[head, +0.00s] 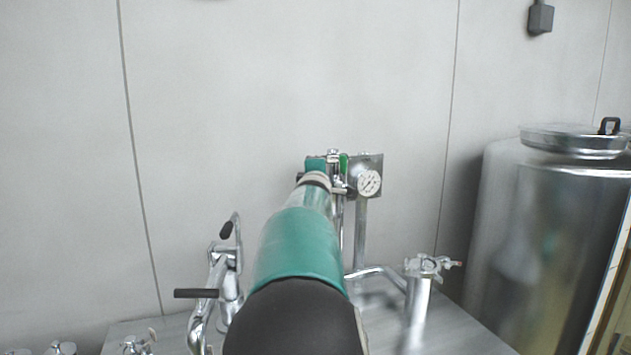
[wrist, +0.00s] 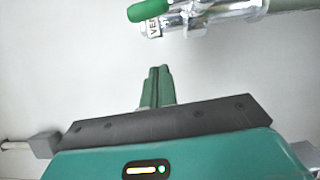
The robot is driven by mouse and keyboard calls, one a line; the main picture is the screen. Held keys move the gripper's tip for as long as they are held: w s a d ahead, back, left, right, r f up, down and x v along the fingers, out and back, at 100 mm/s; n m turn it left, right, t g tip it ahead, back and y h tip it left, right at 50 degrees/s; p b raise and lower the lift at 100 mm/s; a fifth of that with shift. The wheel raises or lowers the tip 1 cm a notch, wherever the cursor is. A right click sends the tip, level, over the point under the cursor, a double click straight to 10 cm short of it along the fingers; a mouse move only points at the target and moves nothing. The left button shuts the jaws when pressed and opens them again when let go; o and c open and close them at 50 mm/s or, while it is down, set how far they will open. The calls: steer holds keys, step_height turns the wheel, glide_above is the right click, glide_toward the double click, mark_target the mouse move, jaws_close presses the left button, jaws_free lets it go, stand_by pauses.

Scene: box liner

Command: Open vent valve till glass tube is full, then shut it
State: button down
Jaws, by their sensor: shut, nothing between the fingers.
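The vent valve shows in the wrist view as a chrome body (wrist: 205,14) with a green handle (wrist: 147,10) and a tag with part of a word beginning "VE". In the head view a green handle (head: 343,162) stands upright beside the gauge plate. My gripper (wrist: 159,72) has its green fingers together with nothing between them. In the wrist view its tips are below the handle and apart from it, with plain wall around them. In the head view my arm hides most of the gripper and part of the fittings. I cannot clearly make out the glass tube or its level.
A round pressure gauge (head: 369,182) sits on a metal plate right of the valve. A chrome tap with black handles (head: 196,293) stands left of my arm. A capped metal post (head: 418,300) stands right on the steel top. A large steel tank (head: 545,230) is far right.

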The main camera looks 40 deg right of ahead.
steer(key=v, duration=0.6)
steer(key=shift+s, duration=0.35)
steer(key=shift+f, duration=0.1)
